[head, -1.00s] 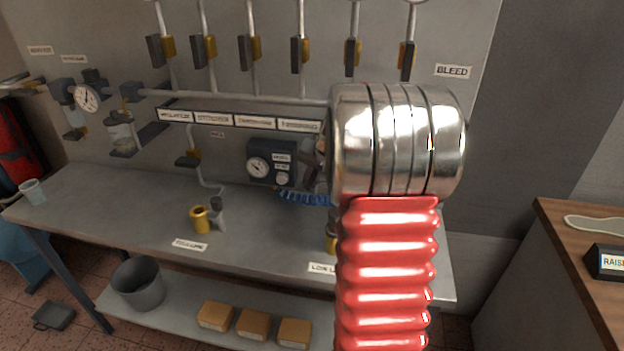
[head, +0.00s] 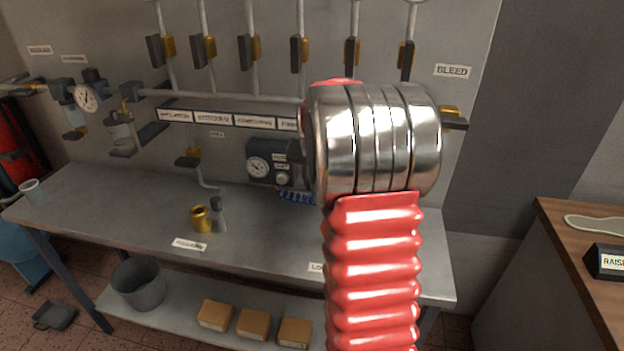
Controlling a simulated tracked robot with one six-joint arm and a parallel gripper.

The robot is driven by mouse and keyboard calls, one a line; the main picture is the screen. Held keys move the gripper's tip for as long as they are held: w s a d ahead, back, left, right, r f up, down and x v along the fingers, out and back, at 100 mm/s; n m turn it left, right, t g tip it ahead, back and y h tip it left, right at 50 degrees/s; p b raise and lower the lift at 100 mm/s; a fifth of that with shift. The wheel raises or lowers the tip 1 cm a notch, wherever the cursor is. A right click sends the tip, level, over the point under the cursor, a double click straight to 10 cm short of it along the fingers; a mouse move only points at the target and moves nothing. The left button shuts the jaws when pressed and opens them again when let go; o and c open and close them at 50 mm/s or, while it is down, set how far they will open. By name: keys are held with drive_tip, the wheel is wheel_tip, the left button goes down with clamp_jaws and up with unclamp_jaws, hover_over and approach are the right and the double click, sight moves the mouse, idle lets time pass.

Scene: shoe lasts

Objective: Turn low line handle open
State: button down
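A white label (head: 316,267) on the bench's front edge is mostly covered by my arm; only its first letters show, and they seem to read "LO". The low line handle itself is hidden behind my arm, so I cannot tell how it is turned. My arm's polished metal joint (head: 375,138) and red ribbed sleeve fill the middle right of the head view. My gripper is not visible.
The grey bench (head: 130,205) holds a brass fitting with a grey part (head: 200,219), a gauge box (head: 258,167) and a blue coiled hose (head: 297,197). Several valves hang on the wall above. A wooden table (head: 575,250) stands at right.

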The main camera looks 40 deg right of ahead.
drive_tip(key=shift+a+g+h, duration=0.2)
drive_tip(key=shift+g+h, duration=0.2)
drive_tip(key=shift+g, duration=0.2)
drive_tip(key=c, duration=1.7)
unclamp_jaws()
drive_tip(key=shift+d, duration=0.1)
drive_tip(key=v, duration=1.3)
drive_tip(key=shift+a+r, duration=0.2)
drive_tip(key=shift+r, duration=0.1)
drive_tip(key=shift+n, duration=0.4)
